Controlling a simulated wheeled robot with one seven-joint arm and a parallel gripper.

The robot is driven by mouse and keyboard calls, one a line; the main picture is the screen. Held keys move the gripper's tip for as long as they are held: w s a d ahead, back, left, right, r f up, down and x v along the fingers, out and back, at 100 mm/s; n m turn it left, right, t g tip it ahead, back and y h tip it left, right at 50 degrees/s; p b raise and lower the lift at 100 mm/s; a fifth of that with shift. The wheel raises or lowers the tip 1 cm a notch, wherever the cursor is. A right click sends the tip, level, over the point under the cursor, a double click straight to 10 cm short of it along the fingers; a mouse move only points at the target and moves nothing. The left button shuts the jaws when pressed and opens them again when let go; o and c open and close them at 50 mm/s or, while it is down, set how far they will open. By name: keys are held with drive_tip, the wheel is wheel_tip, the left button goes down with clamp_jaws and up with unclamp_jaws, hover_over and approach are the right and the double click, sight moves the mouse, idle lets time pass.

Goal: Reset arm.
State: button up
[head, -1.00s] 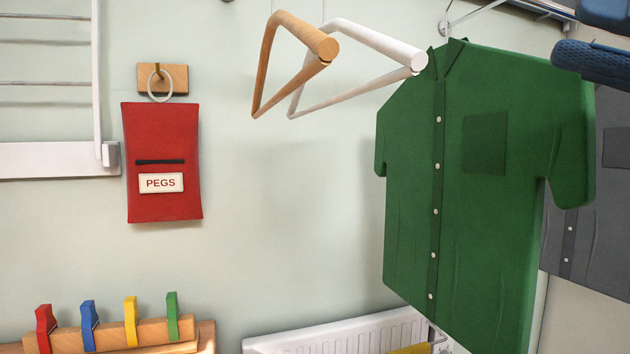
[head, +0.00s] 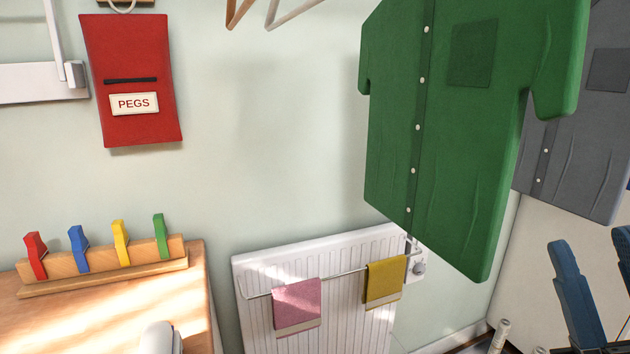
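My gripper (head: 590,242) is at the lower right edge of the head view. Its two blue fingers point upward with a clear gap between them, and nothing shows in that gap. The right finger is partly cut off by the picture edge. The gripper is to the right of the green shirt (head: 455,150) and below the grey shirt (head: 590,130), apart from both in the picture. Most of my arm is out of view.
A radiator (head: 365,320) carries a pink towel (head: 297,303) and a mustard towel (head: 384,280) on its rail. A wooden surface (head: 110,310) with several coloured pegs on a rack (head: 150,250) and a red peg bag (head: 135,65) are at left.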

drive_tip(key=s+f+m+g+h, duration=0.7)
drive_tip(key=s+f+m+g, duration=0.4)
drive_tip(key=s+f, duration=1.2)
wheel_tip(320, 180, down, 3)
drive_tip(key=shift+a+r+m+g, duration=0.15)
drive_tip(key=shift+a+m+g, duration=0.25)
drive_tip(key=shift+g, duration=0.4)
